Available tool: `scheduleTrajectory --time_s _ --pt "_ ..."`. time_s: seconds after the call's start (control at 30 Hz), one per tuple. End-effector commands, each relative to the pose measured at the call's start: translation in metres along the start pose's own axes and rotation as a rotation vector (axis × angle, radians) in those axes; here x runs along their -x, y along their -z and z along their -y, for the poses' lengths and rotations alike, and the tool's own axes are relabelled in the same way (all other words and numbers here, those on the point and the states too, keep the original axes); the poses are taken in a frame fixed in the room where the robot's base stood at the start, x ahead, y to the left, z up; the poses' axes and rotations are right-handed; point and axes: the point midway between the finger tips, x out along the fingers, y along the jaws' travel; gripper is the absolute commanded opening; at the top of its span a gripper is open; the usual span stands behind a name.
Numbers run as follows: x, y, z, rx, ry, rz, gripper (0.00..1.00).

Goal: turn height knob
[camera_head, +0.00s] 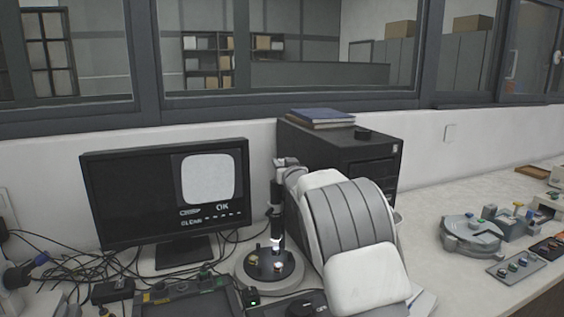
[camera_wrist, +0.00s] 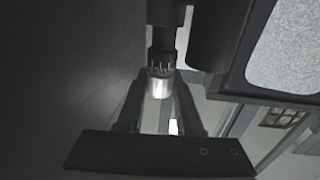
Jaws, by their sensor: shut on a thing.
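The height knob (camera_wrist: 160,84) is a short silver cylinder with fine marks, at the end of a black tube in the wrist view. My gripper (camera_wrist: 161,90) has its two dark fingers on either side of it and is shut on it. In the head view the black tube (camera_head: 275,200) belongs to an upright inspection stand with a lit tip above a round base (camera_head: 250,272). My white and grey arm covers the right side of the stand, and the knob and fingertips are hard to make out there.
A monitor (camera_head: 130,190) showing a pale rounded square and "OK" stands left of the stand. A black cabinet (camera_head: 335,142) with books is behind my arm. Cables clutter the left. A round grey fixture (camera_head: 462,236) and small parts lie right, with bare bench between.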

Motion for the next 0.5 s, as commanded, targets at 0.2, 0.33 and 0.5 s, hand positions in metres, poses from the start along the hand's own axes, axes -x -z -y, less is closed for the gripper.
scheduleTrajectory --time_s 0.2,0.33,0.5 --pt "-0.0002 0.0003 0.0007 -0.003 0.009 -0.001 0.00" --pt "-0.0002 0.0000 0.0008 -0.003 0.009 -0.001 0.00" --pt "-0.0002 -0.0003 0.0007 -0.003 0.008 0.000 0.37"
